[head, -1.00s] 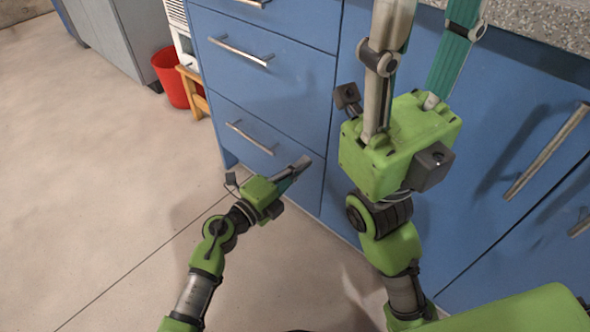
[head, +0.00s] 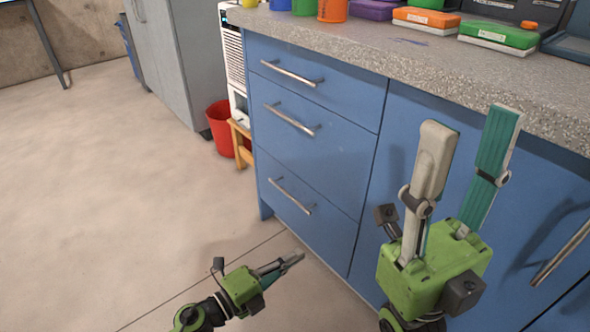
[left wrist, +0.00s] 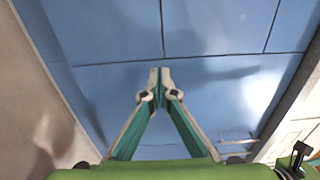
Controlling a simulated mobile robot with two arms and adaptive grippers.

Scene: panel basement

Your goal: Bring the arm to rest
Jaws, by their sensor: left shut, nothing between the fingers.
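My left gripper (head: 293,259) is low at the lower middle of the head view, in front of the blue drawer cabinet and above the floor. In the left wrist view its two fingertips (left wrist: 160,72) meet, with nothing between them and blue cabinet panels beyond. My right gripper (head: 470,122) is larger in the head view, at the right, pointing up in front of the blue cabinet door and below the countertop edge. Its two fingers stand apart with nothing between them.
The blue drawers (head: 313,150) are closed. Above them a speckled countertop (head: 400,50) holds colored cups, an orange box (head: 427,18) and a green box (head: 497,36). A red bucket (head: 220,128) stands by a small wooden stool (head: 238,143). The floor (head: 110,190) at left is clear.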

